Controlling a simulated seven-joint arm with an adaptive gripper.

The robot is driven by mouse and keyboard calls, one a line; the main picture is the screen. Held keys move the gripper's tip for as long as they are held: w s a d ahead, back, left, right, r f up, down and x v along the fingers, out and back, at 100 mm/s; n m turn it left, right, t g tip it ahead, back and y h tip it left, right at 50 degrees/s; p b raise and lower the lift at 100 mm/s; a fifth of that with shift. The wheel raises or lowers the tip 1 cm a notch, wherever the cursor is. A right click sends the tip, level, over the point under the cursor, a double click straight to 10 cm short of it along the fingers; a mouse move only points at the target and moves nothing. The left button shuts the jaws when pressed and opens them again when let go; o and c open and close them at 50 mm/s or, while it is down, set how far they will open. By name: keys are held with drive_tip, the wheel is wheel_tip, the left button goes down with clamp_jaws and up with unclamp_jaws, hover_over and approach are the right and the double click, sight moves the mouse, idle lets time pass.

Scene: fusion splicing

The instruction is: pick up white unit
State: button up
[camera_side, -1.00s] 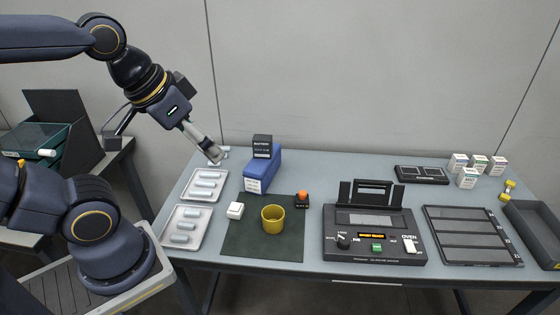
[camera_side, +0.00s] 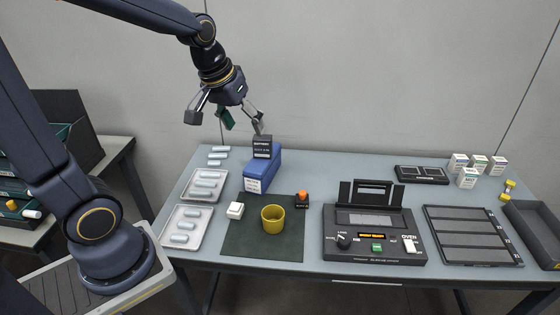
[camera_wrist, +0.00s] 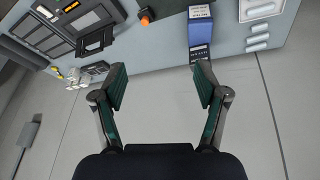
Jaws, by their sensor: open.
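A small white block (camera_side: 235,210), which looks like the white unit, sits at the left edge of the dark green mat (camera_side: 262,248), left of a yellow cup. It does not show in the wrist view. My gripper (camera_side: 243,120) is open and empty, high above the back of the table, behind and above the block and well apart from it. In the wrist view my gripper (camera_wrist: 161,82) shows two green-padded fingers spread wide, with nothing between them.
A black battery box (camera_side: 262,147) on a blue case (camera_side: 262,170) stands just below my gripper. The yellow cup (camera_side: 273,219) and an orange-topped item (camera_side: 302,199) are near the block. Trays (camera_side: 181,246) lie left; the splicer (camera_side: 375,240) stands right.

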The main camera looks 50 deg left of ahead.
drive_tip(key=w+a+f+n+g, duration=0.25)
drive_tip(key=a+f, duration=0.45)
drive_tip(key=f, duration=0.4)
drive_tip(key=g, duration=0.2)
hover_over(235, 206)
wheel_tip(235, 206, down, 5)
drive_tip(key=shift+n+h, duration=0.3)
drive_tip(key=shift+n, duration=0.05)
wheel_tip(235, 206, down, 10)
drive_tip(key=shift+w+d+r, duration=0.1)
drive_tip(key=shift+f, duration=3.15)
drive_tip(key=c, duration=1.2)
drive_tip(key=shift+r, duration=0.15)
